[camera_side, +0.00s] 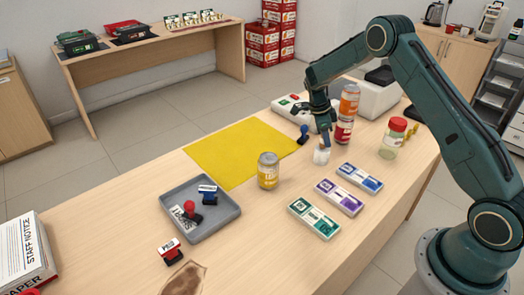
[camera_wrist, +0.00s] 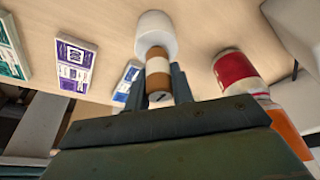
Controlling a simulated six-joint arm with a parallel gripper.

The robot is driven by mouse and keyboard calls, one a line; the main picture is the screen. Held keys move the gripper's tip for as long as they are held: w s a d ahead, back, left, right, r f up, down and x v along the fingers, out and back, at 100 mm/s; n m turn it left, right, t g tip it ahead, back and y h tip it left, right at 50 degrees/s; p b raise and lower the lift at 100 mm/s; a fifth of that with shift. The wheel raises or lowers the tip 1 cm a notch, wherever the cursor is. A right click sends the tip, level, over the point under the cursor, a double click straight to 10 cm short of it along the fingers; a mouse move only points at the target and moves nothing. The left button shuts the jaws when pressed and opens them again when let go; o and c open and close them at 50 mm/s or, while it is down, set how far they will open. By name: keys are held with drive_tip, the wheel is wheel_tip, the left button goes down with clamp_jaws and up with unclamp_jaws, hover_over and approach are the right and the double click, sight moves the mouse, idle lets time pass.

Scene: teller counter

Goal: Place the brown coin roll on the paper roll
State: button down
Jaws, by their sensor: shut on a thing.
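My gripper (camera_side: 323,138) points down over the white paper roll (camera_side: 321,156), which stands upright on the counter. In the wrist view my gripper (camera_wrist: 159,88) is shut on the brown coin roll (camera_wrist: 157,66), which has a pale band around its middle. The coin roll's far end overlaps the white paper roll (camera_wrist: 155,28) in that view. I cannot tell whether the two touch or a small gap lies between them. In the side view the fingers mostly hide the coin roll.
Close by stand stacked cans (camera_side: 345,128), a red-lidded jar (camera_side: 392,138) and a blue-handled stamp (camera_side: 304,134). Several flat labelled boxes (camera_side: 339,197) lie in front. A yellow mat (camera_side: 235,150), a can (camera_side: 268,170) and a grey tray (camera_side: 222,217) are to the left.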

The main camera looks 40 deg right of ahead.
drive_tip(key=shift+f, duration=0.25)
drive_tip(key=shift+f, duration=0.15)
drive_tip(key=c, duration=1.2)
unclamp_jaws()
drive_tip(key=v, duration=1.2)
